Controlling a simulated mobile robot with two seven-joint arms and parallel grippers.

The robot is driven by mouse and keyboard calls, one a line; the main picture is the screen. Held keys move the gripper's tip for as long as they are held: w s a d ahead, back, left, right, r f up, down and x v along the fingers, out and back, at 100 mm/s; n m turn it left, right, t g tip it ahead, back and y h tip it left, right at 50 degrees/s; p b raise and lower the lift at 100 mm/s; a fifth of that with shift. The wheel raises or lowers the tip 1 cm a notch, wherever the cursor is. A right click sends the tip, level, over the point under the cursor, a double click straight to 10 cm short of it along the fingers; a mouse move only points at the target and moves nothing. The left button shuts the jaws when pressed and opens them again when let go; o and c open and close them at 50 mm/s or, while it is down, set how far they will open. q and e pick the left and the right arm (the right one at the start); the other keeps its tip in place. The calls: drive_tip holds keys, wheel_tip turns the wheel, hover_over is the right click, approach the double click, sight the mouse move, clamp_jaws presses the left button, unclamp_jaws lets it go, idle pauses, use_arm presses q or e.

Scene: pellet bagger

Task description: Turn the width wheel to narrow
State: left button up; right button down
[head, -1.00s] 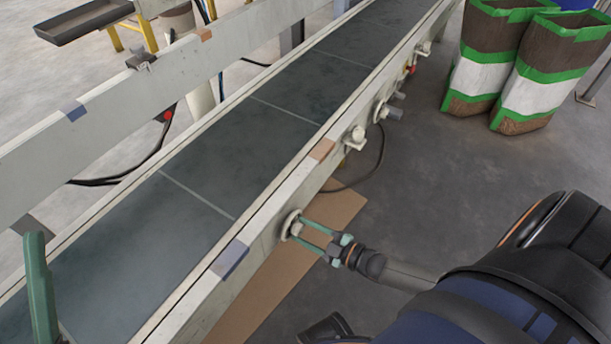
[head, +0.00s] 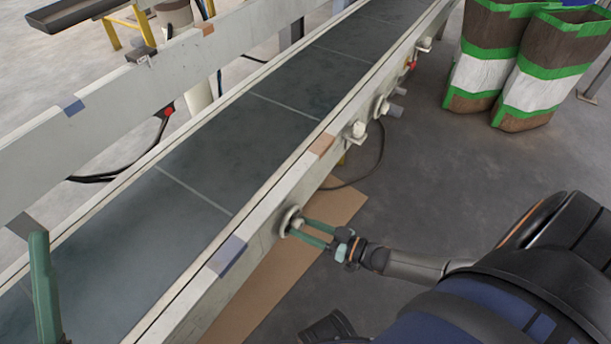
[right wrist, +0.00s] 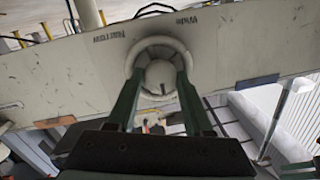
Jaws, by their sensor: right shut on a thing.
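The width wheel (head: 289,221) is a pale round knob with a wider rim on the near side rail of the conveyor. In the right wrist view the wheel (right wrist: 160,50) shows face on, with the words Narrow and Wide on the rail beside it, appearing upside down. My right gripper (head: 300,228) is shut on the wheel's hub, its green fingers on opposite sides of it; the fingers also show in the right wrist view (right wrist: 160,76). A green finger of my left gripper (head: 42,285) shows at the left edge; its jaw opening cannot be seen.
The dark conveyor belt (head: 190,205) runs between two pale rails. Several other knobs (head: 356,131) sit farther along the near rail. A cardboard sheet (head: 285,275) lies on the floor below. Brown, white and green bags (head: 490,60) stand at the upper right, with clear floor in front.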

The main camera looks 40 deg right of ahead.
drive_tip(key=m+b, duration=0.1)
drive_tip(key=m, duration=0.2)
drive_tip(key=m+b, duration=0.1)
drive_tip(key=m, duration=0.3)
drive_tip(key=shift+f+t+y, duration=0.15)
drive_tip(key=shift+t+y, duration=0.15)
drive_tip(key=m, duration=0.3)
drive_tip(key=shift+b, duration=0.4)
drive_tip(key=m, duration=0.3)
drive_tip(key=shift+t, duration=0.3)
drive_tip(key=m, duration=0.4)
drive_tip(key=shift+a, duration=0.1)
drive_tip(key=m+t+h, duration=0.1)
drive_tip(key=m, duration=0.3)
drive_tip(key=shift+s+m, duration=0.1)
drive_tip(key=shift+m, duration=0.3)
drive_tip(key=m+h, duration=0.1)
drive_tip(key=m, duration=0.8)
drive_tip(key=shift+m+t+h, duration=0.3)
drive_tip(key=shift+m, duration=0.3)
